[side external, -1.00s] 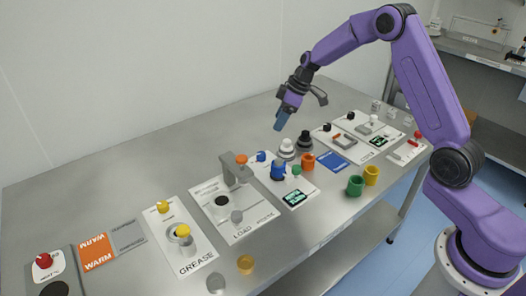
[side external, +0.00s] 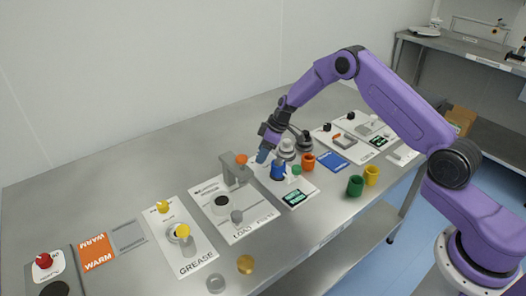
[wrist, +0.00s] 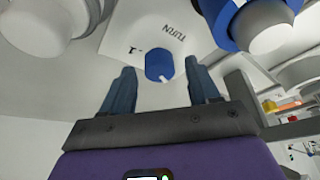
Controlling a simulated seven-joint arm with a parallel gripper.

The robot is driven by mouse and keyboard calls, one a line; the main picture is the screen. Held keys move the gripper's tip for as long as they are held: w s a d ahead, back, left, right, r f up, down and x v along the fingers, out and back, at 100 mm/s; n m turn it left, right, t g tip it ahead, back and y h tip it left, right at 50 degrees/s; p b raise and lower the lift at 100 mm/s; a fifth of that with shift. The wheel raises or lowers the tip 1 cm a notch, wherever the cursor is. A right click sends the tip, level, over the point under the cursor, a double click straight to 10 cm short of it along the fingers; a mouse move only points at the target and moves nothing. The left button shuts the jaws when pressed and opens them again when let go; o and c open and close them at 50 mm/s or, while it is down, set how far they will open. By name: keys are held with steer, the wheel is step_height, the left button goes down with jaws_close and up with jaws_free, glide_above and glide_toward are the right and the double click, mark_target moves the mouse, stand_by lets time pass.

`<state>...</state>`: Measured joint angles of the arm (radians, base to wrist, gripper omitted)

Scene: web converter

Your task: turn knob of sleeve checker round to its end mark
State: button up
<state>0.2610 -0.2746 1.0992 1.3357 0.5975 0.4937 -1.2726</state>
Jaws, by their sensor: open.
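The knob (wrist: 159,66) of the sleeve checker is blue with a white pointer mark at its lower right edge in the wrist view. It sits on a white panel (wrist: 150,35) printed "TURN", with a small numbered tick beside it. My gripper (wrist: 160,72) is open, with one finger on each side of the knob and a gap showing on both sides; contact is not visible. In the side view my gripper (side external: 263,156) points down at the sleeve checker's panel (side external: 305,186) and hides the knob. The end mark cannot be made out clearly.
A blue cylinder (side external: 278,171) stands close to the right of my gripper, with a green display (side external: 295,197) in front. Grey-white round parts (side external: 286,150) stand behind.

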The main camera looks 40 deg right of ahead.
steer(key=c, duration=1)
steer(key=shift+c, duration=0.2)
steer(key=m+h, duration=0.1)
steer(key=m, duration=0.3)
steer(key=shift+a+t, duration=0.2)
steer(key=shift+t, duration=0.2)
steer(key=m+h, duration=0.1)
steer(key=m, duration=0.1)
steer(key=m+h, duration=0.1)
steer(key=m, duration=0.2)
steer(key=shift+s+a+m, duration=0.1)
steer(key=shift+a+m, duration=0.05)
steer(key=shift+m, duration=0.15)
steer(key=m+h, duration=0.2)
steer(key=m, duration=0.2)
steer(key=shift+a+m, duration=0.1)
steer(key=shift+m, duration=0.2)
steer(key=m+g+h, duration=0.1)
steer(key=m, duration=0.3)
steer(key=shift+f+m+h, duration=0.1)
steer(key=shift+m+h, duration=0.2)
